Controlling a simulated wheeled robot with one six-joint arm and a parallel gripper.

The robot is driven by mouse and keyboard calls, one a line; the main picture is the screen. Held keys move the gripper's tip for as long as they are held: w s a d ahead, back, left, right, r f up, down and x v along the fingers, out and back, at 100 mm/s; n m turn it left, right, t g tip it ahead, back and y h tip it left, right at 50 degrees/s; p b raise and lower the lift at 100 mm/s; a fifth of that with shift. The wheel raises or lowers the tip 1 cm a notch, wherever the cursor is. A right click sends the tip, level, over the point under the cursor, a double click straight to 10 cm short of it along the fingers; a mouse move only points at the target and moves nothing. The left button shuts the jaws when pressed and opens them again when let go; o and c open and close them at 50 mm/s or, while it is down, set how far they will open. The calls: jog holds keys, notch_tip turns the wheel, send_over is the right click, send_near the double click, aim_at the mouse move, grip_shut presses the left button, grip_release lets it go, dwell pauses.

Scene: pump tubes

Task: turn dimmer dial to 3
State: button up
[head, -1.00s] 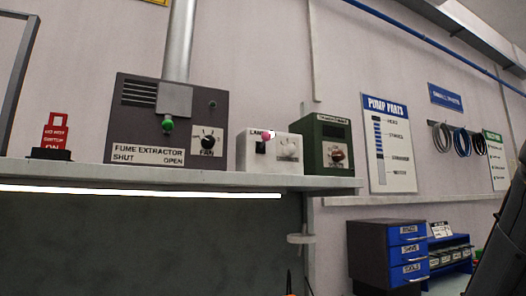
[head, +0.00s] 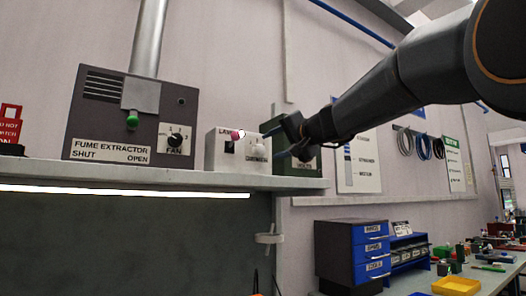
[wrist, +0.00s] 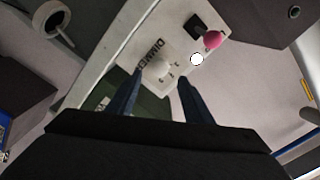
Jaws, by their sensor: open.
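The white lamp box (head: 216,152) stands on the shelf, with a white dimmer dial (head: 257,153) on the right of its front. In the wrist view the white dial (wrist: 157,68) shows beside its lettering and small numerals. Its setting is too small to read. My gripper (head: 273,143) is just in front of the box's right side in the head view. In the wrist view my open gripper (wrist: 160,78) has one blue finger on each side of the dial. I cannot tell whether the fingers touch it.
A pink knob (wrist: 213,39) and a black switch (wrist: 193,25) sit on the same box. The fume extractor (head: 90,118) stands to the left. A green box (head: 283,167) stands close on the right, partly hidden by my gripper. The shelf edge (head: 170,181) runs below.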

aim_at(261, 149)
jog(key=shift+p+x, duration=1.6)
jog(key=shift+x, duration=2.2)
jog(key=c, duration=1.1)
jog(key=shift+o, duration=0.2)
